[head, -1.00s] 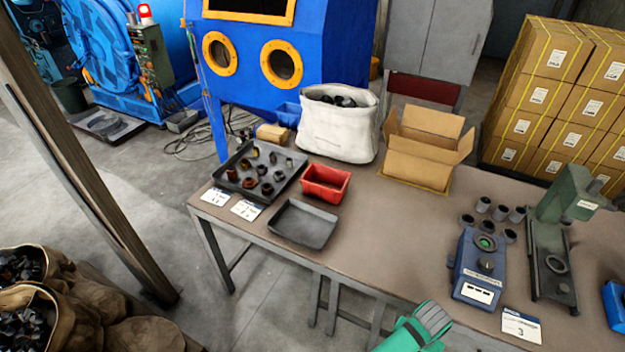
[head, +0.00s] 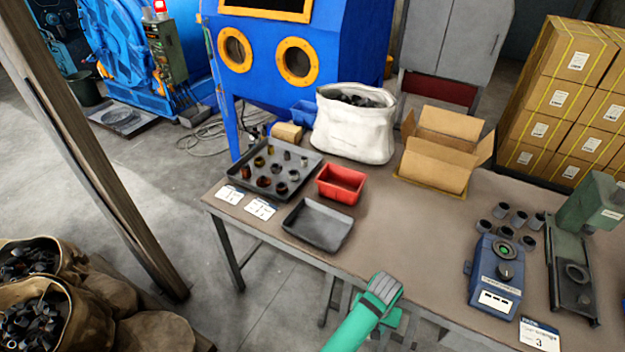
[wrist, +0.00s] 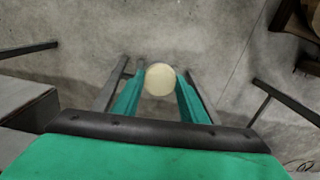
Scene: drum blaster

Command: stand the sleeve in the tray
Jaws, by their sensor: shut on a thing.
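My gripper (wrist: 160,74) is shut on a round, pale cream-coloured piece (wrist: 159,80), seen end-on between the green fingers in the wrist view. I take it to be the sleeve; its length and sides are hidden. In the head view my green arm reaches to the table's front edge, and the held piece cannot be made out there. An empty shallow grey tray (head: 318,226) lies at the front left of the table, up and left of my arm. A larger grey tray (head: 240,178) behind it holds several small dark and brownish sleeve-like parts.
A red bin (head: 341,184) stands beside the trays. A white sack (head: 353,130) and an open cardboard box (head: 437,165) stand behind. A blue device (head: 495,275), a green press (head: 570,270) and several grey cylinders are at right. The table's middle (head: 420,235) is clear.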

